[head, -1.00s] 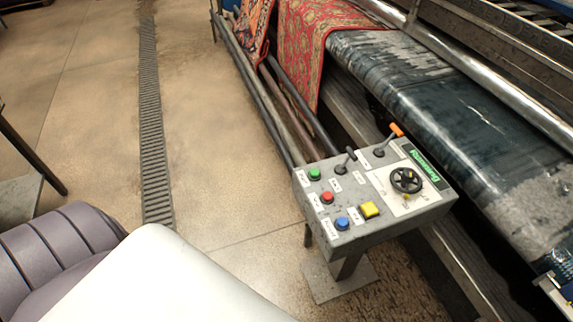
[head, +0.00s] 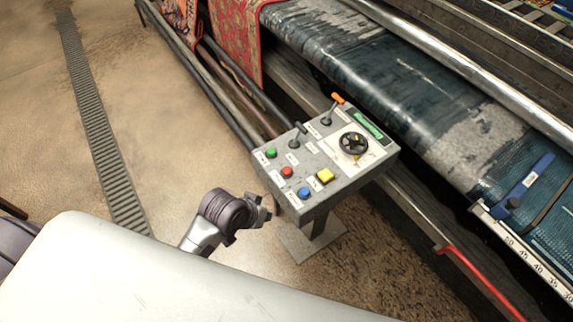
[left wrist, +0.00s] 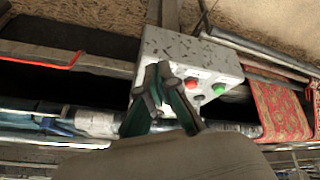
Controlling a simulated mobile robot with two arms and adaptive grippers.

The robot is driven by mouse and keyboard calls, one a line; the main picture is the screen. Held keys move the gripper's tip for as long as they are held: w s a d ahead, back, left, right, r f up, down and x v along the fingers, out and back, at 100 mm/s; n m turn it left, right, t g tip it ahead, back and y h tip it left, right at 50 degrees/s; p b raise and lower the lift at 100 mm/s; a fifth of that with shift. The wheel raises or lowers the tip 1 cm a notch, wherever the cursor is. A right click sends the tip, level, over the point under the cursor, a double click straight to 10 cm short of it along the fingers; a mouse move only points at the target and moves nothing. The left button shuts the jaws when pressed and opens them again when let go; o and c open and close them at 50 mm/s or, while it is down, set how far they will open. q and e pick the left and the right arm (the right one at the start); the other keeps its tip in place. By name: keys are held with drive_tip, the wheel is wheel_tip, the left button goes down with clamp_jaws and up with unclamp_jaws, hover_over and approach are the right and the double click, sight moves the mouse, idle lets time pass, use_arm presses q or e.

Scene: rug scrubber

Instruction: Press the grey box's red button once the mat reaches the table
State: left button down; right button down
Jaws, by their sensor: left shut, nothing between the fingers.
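The grey control box (head: 330,185) stands on a post beside the machine. Its red button (head: 287,171) is on the sloped top between a green and a blue button, and also shows in the left wrist view (left wrist: 190,83). My left gripper (head: 265,212) is shut and empty, just left of the box's near side and apart from the red button. In the left wrist view its fingers overlap part of the box. A red patterned mat (head: 240,38) hangs at the machine's far end; its upper edge is cut off. My right gripper is not in view.
The box also carries a yellow button (head: 325,175), two levers and a black handwheel (head: 353,145). The machine's wet dark belt (head: 400,80) runs along the right. Long metal rails (head: 215,85) lie behind the box. Floor left of the box is clear.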

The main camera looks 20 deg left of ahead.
use_arm(q)
drive_tip(key=w+r+n+t+h, duration=0.1)
drive_tip(key=w+n, duration=0.1)
drive_tip(key=w, duration=0.8)
drive_tip(key=w+a+r+n+t, duration=0.1)
drive_tip(key=w+n+t, duration=0.1)
drive_tip(key=w, duration=0.9)
drive_tip(key=shift+r+n+h, duration=0.15)
drive_tip(key=shift+n+h, duration=0.15)
drive_tip(key=shift+h, duration=0.1)
drive_tip(key=b, duration=0.8)
hover_over(285, 171)
wheel_tip(285, 171, down, 8)
drive_tip(key=shift+r, duration=0.25)
drive_tip(key=shift+f, duration=0.65)
drive_tip(key=shift+f, duration=0.1)
drive_tip(key=shift+f, duration=0.3)
